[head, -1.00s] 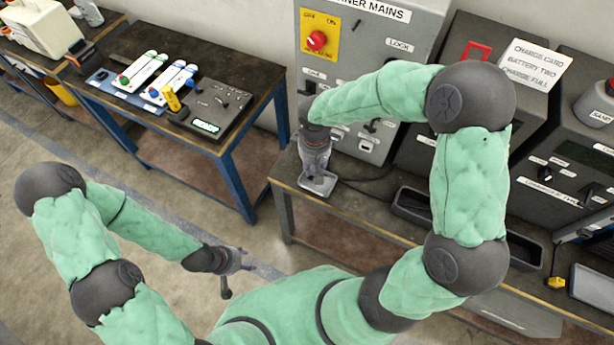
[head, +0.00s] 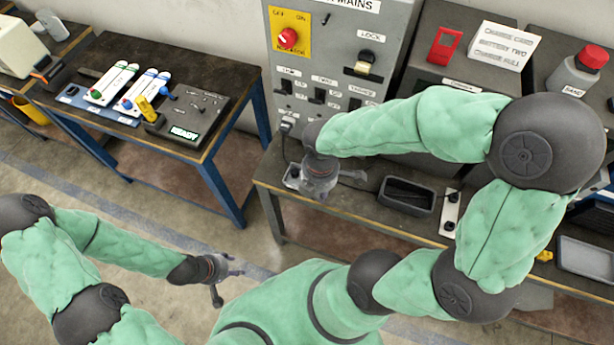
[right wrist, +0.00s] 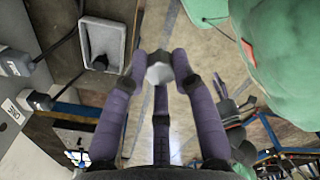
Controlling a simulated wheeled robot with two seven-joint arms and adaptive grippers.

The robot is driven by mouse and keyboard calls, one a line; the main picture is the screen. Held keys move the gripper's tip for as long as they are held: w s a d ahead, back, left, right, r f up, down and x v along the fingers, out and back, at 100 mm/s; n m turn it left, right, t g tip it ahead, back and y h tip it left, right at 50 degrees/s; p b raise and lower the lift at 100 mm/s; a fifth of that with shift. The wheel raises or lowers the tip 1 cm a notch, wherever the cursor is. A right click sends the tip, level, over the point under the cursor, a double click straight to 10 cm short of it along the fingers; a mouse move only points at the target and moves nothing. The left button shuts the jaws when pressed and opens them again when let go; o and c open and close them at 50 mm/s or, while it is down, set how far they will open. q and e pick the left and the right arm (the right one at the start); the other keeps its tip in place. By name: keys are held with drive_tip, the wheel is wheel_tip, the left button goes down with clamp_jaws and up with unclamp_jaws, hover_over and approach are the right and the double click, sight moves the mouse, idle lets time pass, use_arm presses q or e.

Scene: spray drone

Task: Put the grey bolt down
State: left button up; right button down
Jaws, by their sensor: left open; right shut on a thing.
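The grey bolt (right wrist: 160,70) shows in the right wrist view as a pale grey hexagonal head between my fingertips. My right gripper (head: 320,182) is shut on it above the left end of the bench (head: 352,217), in front of the control cabinet. The right gripper's fingers (right wrist: 160,75) also show in the wrist view. In the head view the gripper hides the bolt. A small pale tray (head: 291,176) lies just left of the right gripper; a light tray (right wrist: 84,42) with a dark piece in it shows apart from the bolt in the wrist view. My left gripper (head: 228,272) is open and empty, low over the floor.
A black open bin (head: 407,194) stands on the bench right of my right gripper, with a pale strip with dark knobs (head: 450,212) beside it. The grey control cabinet (head: 335,60) rises behind. A blue-framed table (head: 225,130) stands to the left. Bare bench lies before the bin.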

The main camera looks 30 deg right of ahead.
drive_tip(key=w+d+f+b, duration=0.1)
drive_tip(key=w+f, duration=0.1)
drive_tip(key=w, duration=0.1)
drive_tip(key=w+d+f+b, duration=0.1)
drive_tip(key=w+f, duration=0.2)
drive_tip(key=w+d+f+b, duration=0.1)
drive_tip(key=w+f, duration=0.2)
drive_tip(key=w, duration=0.1)
drive_tip(key=shift+d, duration=0.2)
drive_tip(key=shift+w+f, duration=0.2)
drive_tip(key=shift+f, duration=0.1)
drive_tip(key=shift+w+d+f+b, duration=0.1)
drive_tip(key=shift+w+f+b, duration=0.1)
drive_tip(key=shift+f+b, duration=1.15)
drive_tip(key=shift+f+p, duration=0.3)
drive_tip(key=shift+f, duration=0.05)
drive_tip(key=shift+f, duration=0.15)
drive_tip(key=c, duration=1.3)
unclamp_jaws()
